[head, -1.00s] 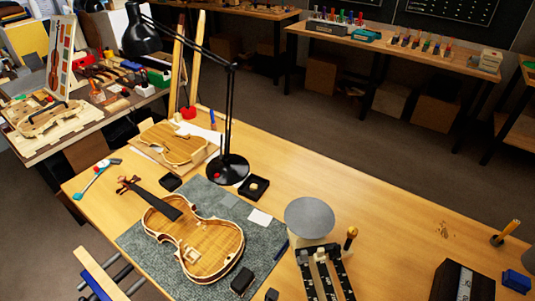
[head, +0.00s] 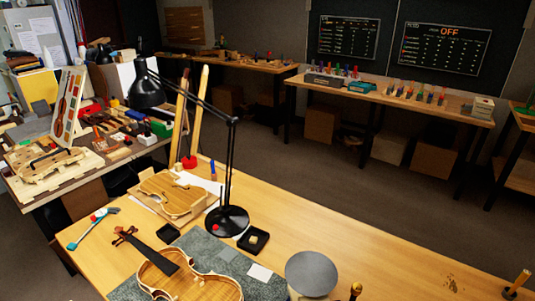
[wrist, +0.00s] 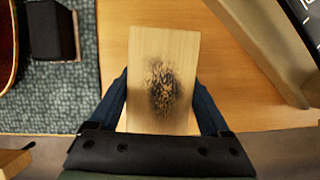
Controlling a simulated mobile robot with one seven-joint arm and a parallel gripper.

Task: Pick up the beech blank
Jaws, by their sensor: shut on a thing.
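The beech blank (wrist: 162,45) is a pale, flat rectangular wood piece with a dark, speckled patch on its face. It shows in the middle of the wrist view, reaching up from my gripper. My gripper (wrist: 162,88) is shut on it, with a dark blue finger against each long side. The blank's near end meets the dark gripper body. I cannot tell its height above the bench. Neither the blank nor my gripper shows in the head view.
In the head view, the violin body (head: 190,281) lies on a grey-green mat (head: 222,252). A black lamp (head: 227,221) stands behind it, with a grey disc (head: 312,273) to the right. A dark block (wrist: 52,32) is left of the blank in the wrist view. The bench's right side is mostly clear.

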